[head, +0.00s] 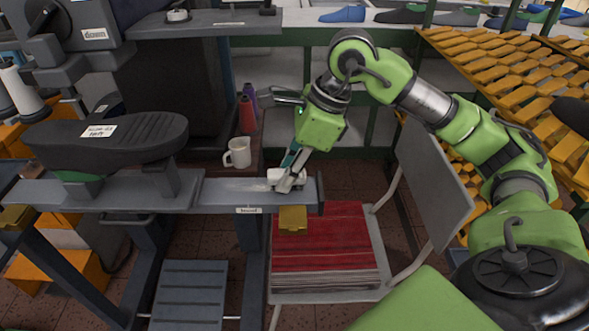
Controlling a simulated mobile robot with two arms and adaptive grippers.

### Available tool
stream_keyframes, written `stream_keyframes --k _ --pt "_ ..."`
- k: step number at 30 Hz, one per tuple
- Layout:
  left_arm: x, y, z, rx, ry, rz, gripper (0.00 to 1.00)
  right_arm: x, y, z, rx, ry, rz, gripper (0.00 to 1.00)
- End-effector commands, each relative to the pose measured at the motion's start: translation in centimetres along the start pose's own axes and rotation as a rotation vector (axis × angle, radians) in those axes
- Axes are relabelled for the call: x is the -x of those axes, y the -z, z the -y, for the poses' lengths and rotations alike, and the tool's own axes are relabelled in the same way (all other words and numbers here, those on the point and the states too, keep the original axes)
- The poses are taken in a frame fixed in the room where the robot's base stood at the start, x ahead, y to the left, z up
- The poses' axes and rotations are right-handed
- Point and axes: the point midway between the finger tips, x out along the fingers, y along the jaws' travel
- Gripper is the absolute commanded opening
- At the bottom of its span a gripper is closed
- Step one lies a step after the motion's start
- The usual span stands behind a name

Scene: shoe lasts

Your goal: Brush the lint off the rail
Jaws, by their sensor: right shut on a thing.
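The rail (228,194) is a grey metal bar that runs across the view at mid height, with a small label on its front. A faint whitish patch shows on its top near the middle, perhaps lint; it is too small to tell. My right gripper (287,182) reaches down to the right end of the rail. It is shut on a small whitish thing (273,174), perhaps the brush, at the rail's top surface. The fingers hide part of it, and I cannot tell if it touches the rail. My left gripper is not in view.
A white jug (237,152) stands behind the rail, with red (247,115) and purple bottles behind it. A black shoe-shaped form (108,138) stands over the rail's left part. A chair with a red stack (325,240) is in front at right. Orange slatted racks (505,75) stand right.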

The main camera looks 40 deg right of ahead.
Motion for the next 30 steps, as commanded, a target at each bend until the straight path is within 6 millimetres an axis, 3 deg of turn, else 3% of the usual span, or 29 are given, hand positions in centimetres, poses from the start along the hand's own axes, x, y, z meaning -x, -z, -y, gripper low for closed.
stream_keyframes --k 9,30 --pt "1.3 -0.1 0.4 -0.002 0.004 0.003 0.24 -0.9 -2.6 -0.1 0.002 -0.005 0.001 0.00" --pt "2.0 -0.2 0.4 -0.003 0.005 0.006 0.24 -2.6 -6.0 -0.1 0.001 -0.004 0.000 0.00"
